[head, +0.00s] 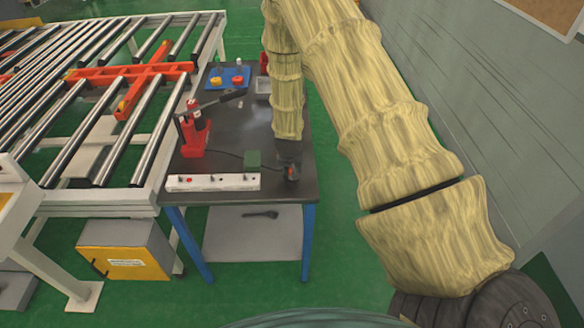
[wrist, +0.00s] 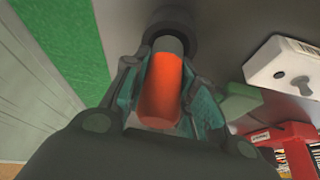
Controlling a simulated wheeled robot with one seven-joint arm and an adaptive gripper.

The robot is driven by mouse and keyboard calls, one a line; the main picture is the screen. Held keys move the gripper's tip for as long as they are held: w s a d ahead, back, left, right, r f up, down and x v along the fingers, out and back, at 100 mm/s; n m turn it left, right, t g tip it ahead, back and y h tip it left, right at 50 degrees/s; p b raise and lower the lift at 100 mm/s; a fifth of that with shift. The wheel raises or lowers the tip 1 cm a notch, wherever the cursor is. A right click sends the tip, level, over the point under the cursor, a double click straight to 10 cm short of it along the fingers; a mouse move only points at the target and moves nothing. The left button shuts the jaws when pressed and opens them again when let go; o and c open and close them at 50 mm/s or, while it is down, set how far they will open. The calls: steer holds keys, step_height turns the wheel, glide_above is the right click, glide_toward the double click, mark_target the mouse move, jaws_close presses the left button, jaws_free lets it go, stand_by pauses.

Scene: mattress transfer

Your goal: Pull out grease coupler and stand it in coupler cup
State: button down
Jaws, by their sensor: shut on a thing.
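The grease coupler (wrist: 160,88) is an orange-red cylinder with a grey end, held between my fingers in the wrist view. My gripper (wrist: 165,100) is shut on it, with a finger on each side. The grey end points at a dark round cup (wrist: 174,22), seemingly the coupler cup, and overlaps its opening; I cannot tell whether it is inside. In the head view, my gripper (head: 289,153) points down over the table's front right corner. A small red spot of the coupler (head: 292,171) shows there against dark shapes, and the cup is hard to separate from my gripper.
A white block with holes (head: 213,182) lies along the front edge of the dark table (head: 235,130). A red jack (head: 194,130) with a dark handle stands further left. A blue tray (head: 230,78) lies at the back.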

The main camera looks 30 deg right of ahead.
steer(key=shift+f, duration=0.2)
steer(key=c, duration=1.1)
jaws_free()
steer(key=v, duration=1.2)
steer(key=shift+f, duration=0.15)
